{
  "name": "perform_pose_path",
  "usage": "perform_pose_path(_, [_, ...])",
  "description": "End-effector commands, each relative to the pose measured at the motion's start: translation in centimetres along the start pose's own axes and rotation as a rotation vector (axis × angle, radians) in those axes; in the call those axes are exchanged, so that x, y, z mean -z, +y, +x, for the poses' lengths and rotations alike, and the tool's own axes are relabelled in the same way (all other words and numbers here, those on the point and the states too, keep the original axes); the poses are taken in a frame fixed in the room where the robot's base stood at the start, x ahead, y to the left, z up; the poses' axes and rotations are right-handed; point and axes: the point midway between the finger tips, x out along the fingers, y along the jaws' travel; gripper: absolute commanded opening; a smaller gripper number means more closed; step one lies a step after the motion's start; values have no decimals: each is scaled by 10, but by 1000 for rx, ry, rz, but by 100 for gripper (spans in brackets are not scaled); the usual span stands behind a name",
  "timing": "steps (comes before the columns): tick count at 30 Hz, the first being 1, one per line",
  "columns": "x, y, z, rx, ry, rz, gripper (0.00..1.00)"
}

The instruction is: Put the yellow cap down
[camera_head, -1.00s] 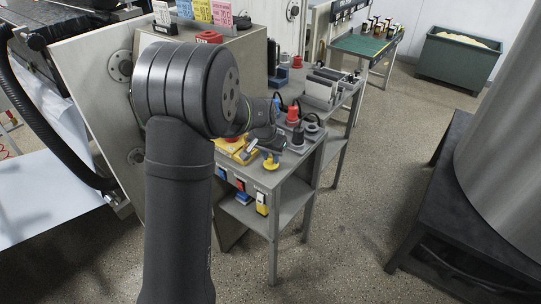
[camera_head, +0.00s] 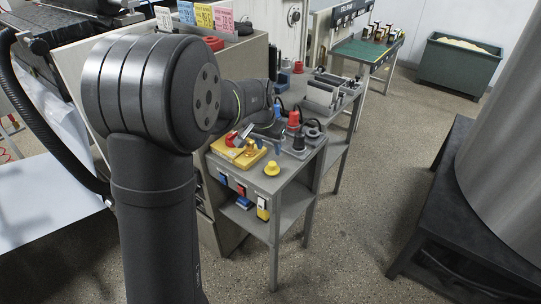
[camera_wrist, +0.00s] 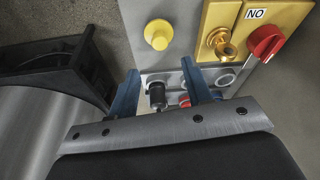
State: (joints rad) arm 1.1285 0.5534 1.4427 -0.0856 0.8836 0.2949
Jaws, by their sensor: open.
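The yellow cap (camera_head: 271,168) stands on the grey top of the small bench (camera_head: 258,180), near its front right corner. In the wrist view the yellow cap (camera_wrist: 158,34) is seen from above on the bare grey surface, beyond my fingertips. My gripper (camera_wrist: 160,72) is open and empty, its two blue fingers apart. The cap is clear of both fingers.
Beside the cap is a yellow panel (camera_wrist: 285,15) with a brass fitting (camera_wrist: 222,42) and a red knob (camera_wrist: 265,42). Round sockets and plugs, including a red one (camera_head: 293,119), stand behind. A black stand (camera_head: 440,225) is at right, past open floor.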

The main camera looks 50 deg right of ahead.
Motion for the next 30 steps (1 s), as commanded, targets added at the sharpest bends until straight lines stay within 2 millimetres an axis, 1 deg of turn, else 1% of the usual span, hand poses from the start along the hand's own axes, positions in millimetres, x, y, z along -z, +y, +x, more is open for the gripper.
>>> perform_pose_path(1, [0,0,-11,1,2,0,45])
perform_pose_path(3, [0,0,-20,1,2,0,45])
perform_pose_path(6, [0,0,-30,0,1,0,45])
perform_pose_path(10, [0,0,-36,0,-1,0,45])
perform_pose_path(18, [0,0,-36,0,-1,0,45])
perform_pose_path(23, [0,0,-30,-1,-2,0,45])
perform_pose_path(26, [-1,0,-18,-1,-3,0,45])
perform_pose_path(30, [-1,0,8,-2,-4,0,45])
